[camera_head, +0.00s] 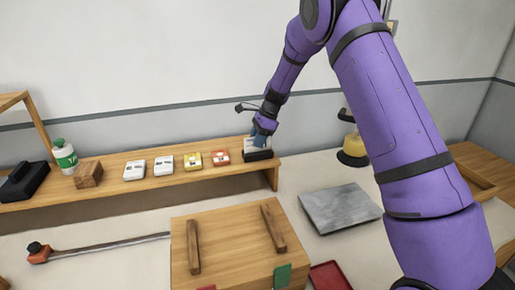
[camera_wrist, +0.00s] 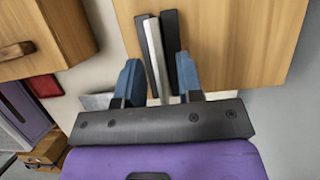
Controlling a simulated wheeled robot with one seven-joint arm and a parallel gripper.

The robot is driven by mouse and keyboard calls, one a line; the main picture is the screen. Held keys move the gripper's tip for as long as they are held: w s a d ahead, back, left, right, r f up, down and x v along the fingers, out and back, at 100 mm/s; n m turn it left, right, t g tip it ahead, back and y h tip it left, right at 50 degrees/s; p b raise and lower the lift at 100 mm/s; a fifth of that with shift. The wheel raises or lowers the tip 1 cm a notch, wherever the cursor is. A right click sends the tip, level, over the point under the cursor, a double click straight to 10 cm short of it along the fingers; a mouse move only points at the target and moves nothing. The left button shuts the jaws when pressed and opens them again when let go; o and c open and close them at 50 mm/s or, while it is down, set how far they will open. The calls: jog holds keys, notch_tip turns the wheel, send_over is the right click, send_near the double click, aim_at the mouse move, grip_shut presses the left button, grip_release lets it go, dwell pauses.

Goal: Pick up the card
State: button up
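A white card (camera_head: 256,142) stands in a black holder (camera_head: 258,156) at the right end of the wooden shelf. In the wrist view the card (camera_wrist: 155,52) shows edge-on as a pale strip between the two dark bars of the holder (camera_wrist: 171,35). My gripper (camera_head: 262,130) is just above the card in the head view and hides part of it. In the wrist view the blue fingers of my gripper (camera_wrist: 158,76) are spread, one on each side of the card and holder, with gaps to both. Nothing is gripped.
A green-and-white bottle (camera_head: 65,156) stands further left. A grey slab (camera_head: 340,208) and a wooden box (camera_head: 228,245) lie in front.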

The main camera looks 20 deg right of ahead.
jog(key=shift+f, duration=0.1)
jog(key=shift+c, duration=0.2)
grip_shut()
